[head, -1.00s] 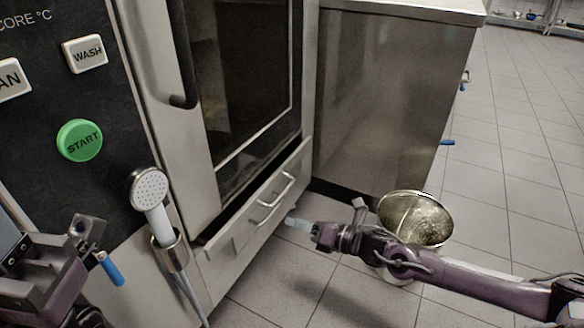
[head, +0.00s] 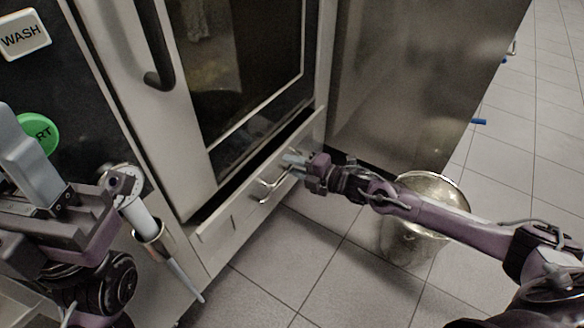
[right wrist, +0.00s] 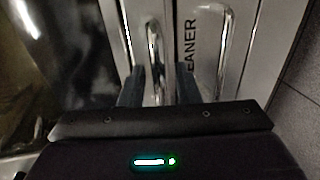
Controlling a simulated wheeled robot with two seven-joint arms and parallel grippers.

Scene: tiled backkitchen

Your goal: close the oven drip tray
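The oven drip tray (head: 222,212) is the long steel front below the oven door. It stands out a little, with a dark gap above it. Two bar handles are on the steel fronts here; one handle (head: 265,188) shows in the head view. My right gripper (head: 291,161) is at the fronts, near the far end. In the right wrist view, its two fingers (right wrist: 158,82) are apart on either side of one handle (right wrist: 156,45); contact cannot be told. The second handle (right wrist: 224,50) lies to the right, beside printed lettering. My left gripper (head: 35,165) is at the left edge, away from the tray.
The oven door (head: 200,165) is above the tray. A hand shower (head: 135,205) hangs at the oven's left. A metal bucket (head: 435,190) stands on the floor behind my right forearm. A steel cabinet (head: 410,80) is right of the oven. The tiled floor in front is clear.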

